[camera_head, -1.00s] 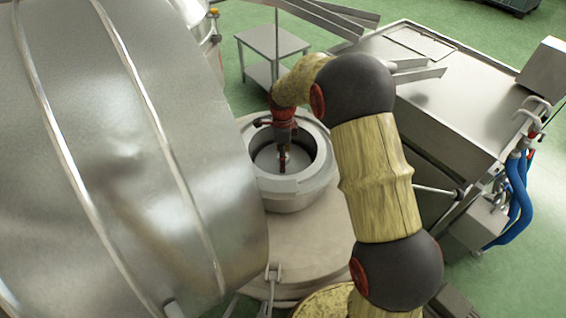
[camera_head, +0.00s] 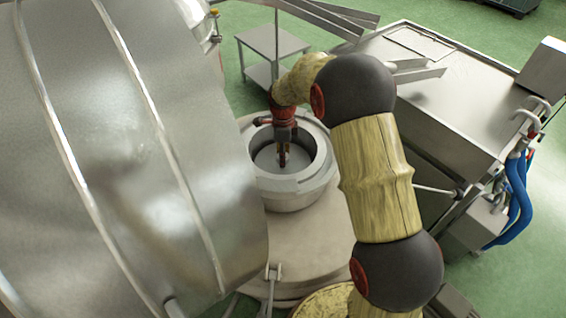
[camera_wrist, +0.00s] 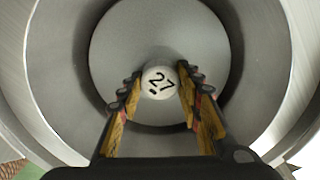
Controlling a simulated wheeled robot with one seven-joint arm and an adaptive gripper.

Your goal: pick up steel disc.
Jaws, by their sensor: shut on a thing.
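The steel disc (camera_head: 268,159) is a round grey plate lying inside a round metal bowl (camera_head: 312,183). It also shows in the wrist view (camera_wrist: 150,38), with a white round knob (camera_wrist: 160,80) marked 27 at its middle. My gripper (camera_head: 283,160) reaches down into the bowl from above. In the wrist view my gripper (camera_wrist: 160,79) has one finger on each side of the knob, shut on it. In the head view the fingers hide much of the knob. I cannot tell whether the disc touches the bowl floor.
The bowl's wall rings the disc closely on all sides. A large steel drum (camera_head: 130,170) stands close on the left. A steel machine with a flat top (camera_head: 440,90) stands to the right, with blue hoses (camera_head: 517,195). A small steel table (camera_head: 268,42) stands behind.

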